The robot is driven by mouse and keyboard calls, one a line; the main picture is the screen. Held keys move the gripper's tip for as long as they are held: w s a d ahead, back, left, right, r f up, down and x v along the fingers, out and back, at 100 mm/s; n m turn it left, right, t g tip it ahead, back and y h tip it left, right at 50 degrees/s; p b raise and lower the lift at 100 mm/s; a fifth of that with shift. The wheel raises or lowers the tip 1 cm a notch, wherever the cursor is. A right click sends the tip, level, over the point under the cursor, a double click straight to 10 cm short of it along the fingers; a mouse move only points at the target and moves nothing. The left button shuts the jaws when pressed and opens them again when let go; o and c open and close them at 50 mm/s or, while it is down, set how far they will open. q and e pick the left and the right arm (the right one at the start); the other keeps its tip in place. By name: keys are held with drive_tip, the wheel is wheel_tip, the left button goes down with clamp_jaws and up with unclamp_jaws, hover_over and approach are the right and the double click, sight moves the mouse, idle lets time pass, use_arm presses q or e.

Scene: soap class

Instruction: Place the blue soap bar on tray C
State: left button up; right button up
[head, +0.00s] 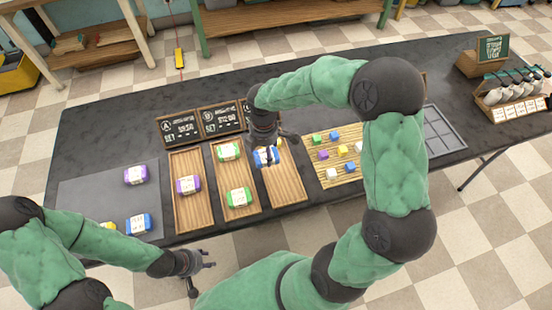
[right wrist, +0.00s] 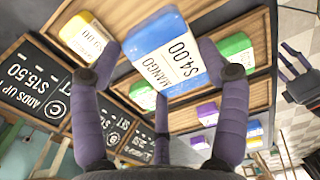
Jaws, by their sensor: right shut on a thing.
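My right gripper (head: 268,152) is shut on a blue soap bar (head: 262,159). In the right wrist view the bar (right wrist: 165,48), with its white label, sits between the fingers of the gripper (right wrist: 168,75). It is at the upper part of tray C (head: 287,188), near the left rim; its height above the tray is unclear. A yellow soap bar (right wrist: 86,38) lies in tray C beside it, mostly hidden in the head view. Sign C (right wrist: 48,92) stands behind the tray. My left gripper (head: 198,262) is open and empty off the table's front edge.
Tray B (head: 236,173) holds two green bars, and tray A (head: 192,222) holds purple. A grey mat (head: 90,195) at the left holds purple, blue and partly hidden yellow bars. A slatted board (head: 328,182) with coloured cubes lies right of tray C.

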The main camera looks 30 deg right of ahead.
sight(275, 152)
drive_tip(key=d+f, duration=0.1)
drive_tip(key=d+f+b, duration=0.1)
drive_tip(key=f, duration=0.1)
drive_tip(key=w+d+f, duration=0.1)
drive_tip(key=d+f, duration=0.1)
drive_tip(key=shift+f+b, duration=0.15)
drive_tip(key=shift+b, duration=0.25)
drive_tip(key=shift+d+f+b, duration=0.15)
drive_tip(key=shift+f+b, duration=0.2)
drive_tip(key=shift+f, duration=0.55)
drive_tip(key=shift+d+f+b, duration=0.15)
drive_tip(key=shift+f+b, duration=0.15)
drive_tip(key=shift+f, duration=0.55)
drive_tip(key=shift+f, duration=0.15)
drive_tip(key=o, duration=1.2)
wheel_tip(275, 152, up, 12)
drive_tip(key=p, duration=0.4)
